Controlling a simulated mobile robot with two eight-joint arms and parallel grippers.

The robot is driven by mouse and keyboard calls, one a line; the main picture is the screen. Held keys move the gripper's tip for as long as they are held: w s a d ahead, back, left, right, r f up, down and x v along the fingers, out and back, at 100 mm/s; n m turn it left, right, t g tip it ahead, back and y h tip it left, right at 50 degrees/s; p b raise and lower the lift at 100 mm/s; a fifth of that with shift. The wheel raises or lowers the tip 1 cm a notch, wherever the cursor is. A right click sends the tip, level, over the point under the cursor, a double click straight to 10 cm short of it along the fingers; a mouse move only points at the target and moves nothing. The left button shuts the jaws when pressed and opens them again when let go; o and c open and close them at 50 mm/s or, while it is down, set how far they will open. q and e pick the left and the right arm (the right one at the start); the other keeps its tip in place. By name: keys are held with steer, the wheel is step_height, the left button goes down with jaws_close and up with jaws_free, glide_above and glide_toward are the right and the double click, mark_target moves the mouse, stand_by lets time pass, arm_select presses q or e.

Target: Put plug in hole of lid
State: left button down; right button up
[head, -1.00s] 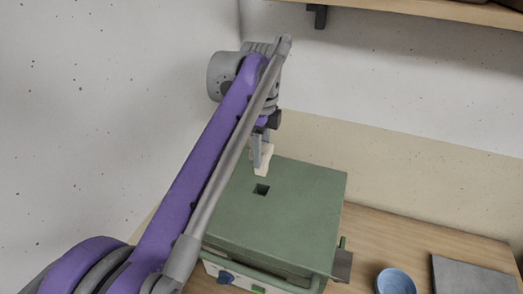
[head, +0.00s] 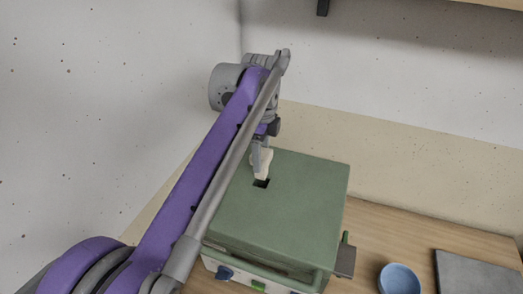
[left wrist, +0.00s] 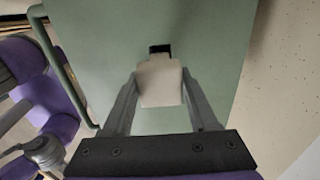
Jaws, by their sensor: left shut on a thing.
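The green lid (head: 300,205) tops a box-like kiln on the table and has a dark square hole (head: 261,183) toward its left side. My left gripper (head: 261,160) is shut on the cream plug (head: 264,165), just above the lid. In the head view the plug's lower end is right at the hole's far edge. In the left wrist view the plug (left wrist: 160,82) sits between the fingers, and part of the hole (left wrist: 160,49) shows past its tip. I cannot tell whether the tip is touching the lid. My right gripper is not in view.
The kiln's front (head: 260,281) has a blue knob and a green part. A blue bowl (head: 399,279) and a grey slab (head: 475,273) lie on the wooden table to the right. A wall stands close on the left, and a shelf is high at the upper right.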

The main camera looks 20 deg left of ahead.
arm_select(q)
steer(key=shift+f, duration=0.7)
steer(key=shift+r, duration=0.15)
steer(key=shift+w, duration=0.25)
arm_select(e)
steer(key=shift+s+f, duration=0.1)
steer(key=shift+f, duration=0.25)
arm_select(q)
steer(key=shift+s, duration=0.15)
steer(key=shift+s+f, duration=0.1)
steer(key=shift+f, duration=0.25)
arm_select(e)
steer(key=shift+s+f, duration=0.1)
arm_select(q)
steer(key=shift+f, duration=0.25)
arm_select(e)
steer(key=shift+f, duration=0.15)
arm_select(q)
steer(key=shift+f+b, duration=0.5)
steer(key=shift+f, duration=0.25)
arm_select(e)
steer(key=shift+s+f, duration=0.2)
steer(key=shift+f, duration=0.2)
arm_select(q)
steer(key=shift+f, duration=0.1)
